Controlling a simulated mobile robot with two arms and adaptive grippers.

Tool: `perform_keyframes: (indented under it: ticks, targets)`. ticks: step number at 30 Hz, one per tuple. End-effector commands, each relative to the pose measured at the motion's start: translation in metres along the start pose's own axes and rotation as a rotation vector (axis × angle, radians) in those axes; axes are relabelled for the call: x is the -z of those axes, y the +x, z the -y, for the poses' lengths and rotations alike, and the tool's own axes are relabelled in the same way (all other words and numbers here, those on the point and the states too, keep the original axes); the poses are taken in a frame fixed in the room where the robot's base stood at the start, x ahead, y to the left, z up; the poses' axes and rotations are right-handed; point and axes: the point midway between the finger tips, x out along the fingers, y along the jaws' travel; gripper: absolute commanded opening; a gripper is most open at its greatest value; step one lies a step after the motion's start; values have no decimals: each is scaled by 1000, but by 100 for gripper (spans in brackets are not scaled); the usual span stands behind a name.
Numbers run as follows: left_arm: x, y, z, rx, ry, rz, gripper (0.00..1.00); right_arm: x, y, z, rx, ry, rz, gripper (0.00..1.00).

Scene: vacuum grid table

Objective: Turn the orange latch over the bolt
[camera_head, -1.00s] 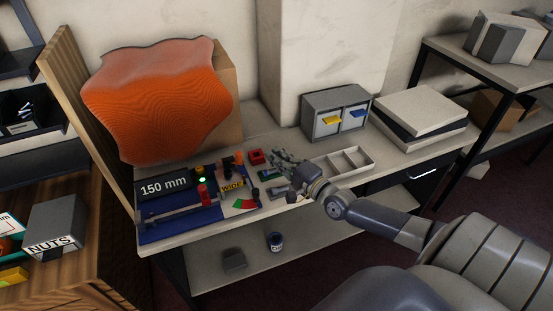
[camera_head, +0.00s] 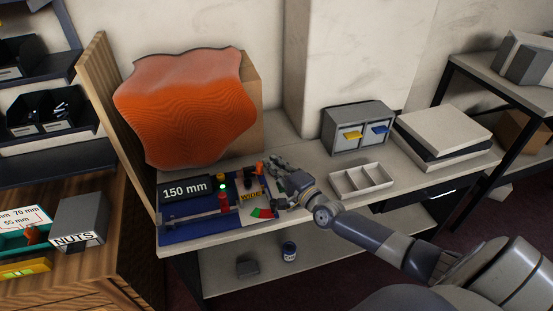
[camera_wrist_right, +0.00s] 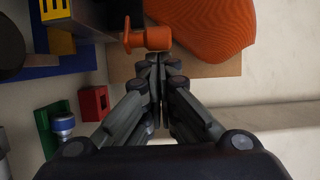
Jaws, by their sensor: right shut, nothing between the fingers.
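The orange latch (camera_head: 259,168) is a small piece at the back right of the blue fixture board (camera_head: 200,232). In the right wrist view it is an orange block with a flanged knob (camera_wrist_right: 147,38), just beyond my fingertips. My right gripper (camera_head: 274,164) is shut and empty, its fingertips close beside the latch. In the wrist view the closed fingertips (camera_wrist_right: 160,62) sit just below the latch; I cannot tell whether they touch it. I cannot make out the bolt for certain. My left gripper is not in view.
A red block (camera_wrist_right: 93,103) and a blue-topped knob (camera_wrist_right: 62,123) sit left of my fingers. An orange wavy sheet (camera_head: 185,105) stands behind the board. A divided tray (camera_head: 361,180) and a drawer box (camera_head: 357,128) are to the right.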

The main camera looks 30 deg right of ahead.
Motion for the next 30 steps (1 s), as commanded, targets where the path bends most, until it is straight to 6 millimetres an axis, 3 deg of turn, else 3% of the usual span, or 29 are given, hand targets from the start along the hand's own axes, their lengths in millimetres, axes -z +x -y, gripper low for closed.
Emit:
perform_keyframes:
  ticks: [30]
  targets:
    - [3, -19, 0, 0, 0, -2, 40, -5, -5, 1, 0, 1, -80, 0]
